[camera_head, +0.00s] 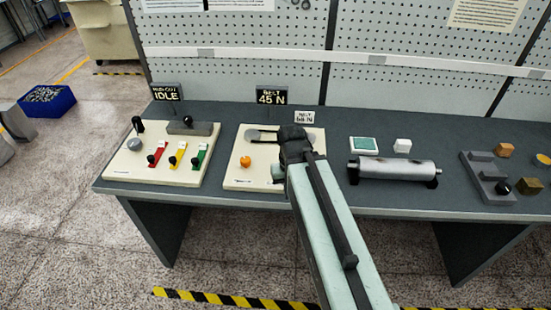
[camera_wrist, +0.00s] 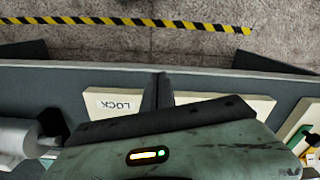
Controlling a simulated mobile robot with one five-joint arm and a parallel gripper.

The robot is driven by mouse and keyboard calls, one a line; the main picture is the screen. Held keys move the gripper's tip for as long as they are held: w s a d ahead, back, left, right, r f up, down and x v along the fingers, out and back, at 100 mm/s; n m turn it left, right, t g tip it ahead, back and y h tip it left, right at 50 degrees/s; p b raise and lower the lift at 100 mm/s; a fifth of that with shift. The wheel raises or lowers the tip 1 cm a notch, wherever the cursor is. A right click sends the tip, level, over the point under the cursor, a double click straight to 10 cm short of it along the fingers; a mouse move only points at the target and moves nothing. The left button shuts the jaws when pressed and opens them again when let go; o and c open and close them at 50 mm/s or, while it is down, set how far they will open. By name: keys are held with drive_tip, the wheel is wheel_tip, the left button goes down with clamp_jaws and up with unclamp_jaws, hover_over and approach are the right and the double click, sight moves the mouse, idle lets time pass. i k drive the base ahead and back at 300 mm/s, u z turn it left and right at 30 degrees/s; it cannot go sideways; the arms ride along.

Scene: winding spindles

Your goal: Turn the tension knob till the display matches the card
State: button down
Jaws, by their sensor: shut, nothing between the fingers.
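The belt display (camera_head: 270,96) reads BELT 45 N. A small white card (camera_head: 304,117) stands to its right; its figure looks like 56 or 58 N, too small to be sure. Below them a cream panel (camera_head: 240,180) bears an orange knob-like piece (camera_head: 246,162) and a flat metal part (camera_head: 262,135). My gripper (camera_head: 291,152) is shut and empty over the panel's right side, hiding what lies beneath, so I cannot make out the tension knob.
Left is another cream panel (camera_head: 160,155) with red, yellow and green levers and a display (camera_head: 166,92) reading IDLE. A pegboard wall (camera_head: 230,30) rises behind the bench.

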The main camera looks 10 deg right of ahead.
sight(246, 161)
drive_tip(key=u, duration=2.6)
drive_tip(key=k, duration=1.3)
drive_tip(key=z, duration=0.65)
drive_tip(key=i, duration=1)
drive_tip(key=u, duration=0.05)
